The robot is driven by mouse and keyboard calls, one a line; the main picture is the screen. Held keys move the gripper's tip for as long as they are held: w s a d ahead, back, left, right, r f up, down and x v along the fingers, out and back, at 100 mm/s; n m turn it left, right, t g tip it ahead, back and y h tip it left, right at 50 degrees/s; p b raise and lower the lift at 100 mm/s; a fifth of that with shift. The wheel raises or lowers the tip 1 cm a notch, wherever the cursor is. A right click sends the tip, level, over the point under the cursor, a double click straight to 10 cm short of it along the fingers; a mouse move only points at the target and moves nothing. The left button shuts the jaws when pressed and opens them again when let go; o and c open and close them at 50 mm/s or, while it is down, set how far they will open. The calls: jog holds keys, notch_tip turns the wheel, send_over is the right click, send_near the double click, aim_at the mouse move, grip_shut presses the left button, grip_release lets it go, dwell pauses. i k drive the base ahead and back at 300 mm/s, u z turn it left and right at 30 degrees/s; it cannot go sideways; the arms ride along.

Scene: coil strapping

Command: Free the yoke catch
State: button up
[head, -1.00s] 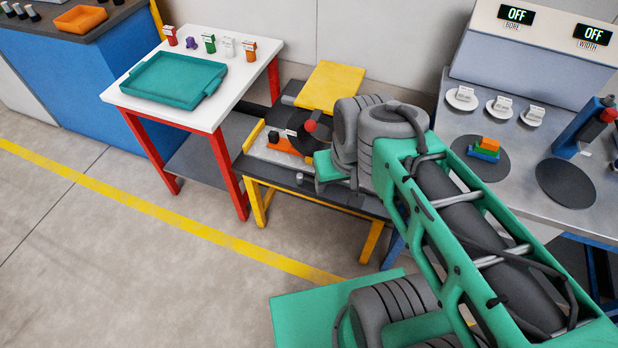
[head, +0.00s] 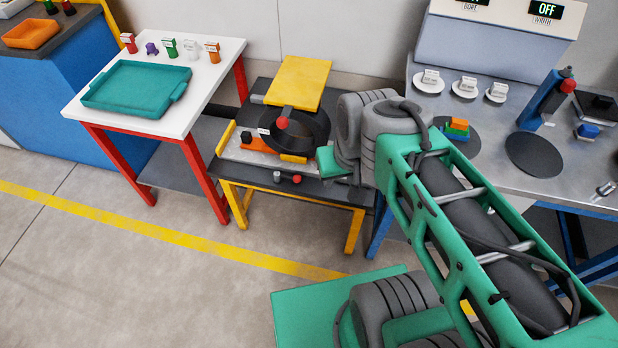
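The strapping station is a low yellow-legged bench (head: 354,232) with a dark top. On it a black coil ring (head: 318,128) stands near a yellow plate (head: 298,82). A red ball knob (head: 282,122) shows in front of the ring. An orange block (head: 290,157) and a black knob with a white label (head: 246,137) sit near the ring. A small grey knob (head: 277,176) and a small red knob (head: 297,179) are at the front edge. I cannot tell which part is the yoke catch. My gripper is not visible; my arm's grey and green wrist covers the bench's right side.
A white table (head: 215,75) with red legs, a teal tray (head: 138,88) and several small coloured labelled items stands left. A grey metal bench (head: 480,140) with displays reading OFF, white discs and a blue lever device (head: 545,100) stands right.

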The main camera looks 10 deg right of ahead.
aim_at(296, 179)
jog(key=k, duration=0.65)
jog(key=u, duration=0.85)
jog(key=i, duration=1)
jog(key=u, duration=0.05)
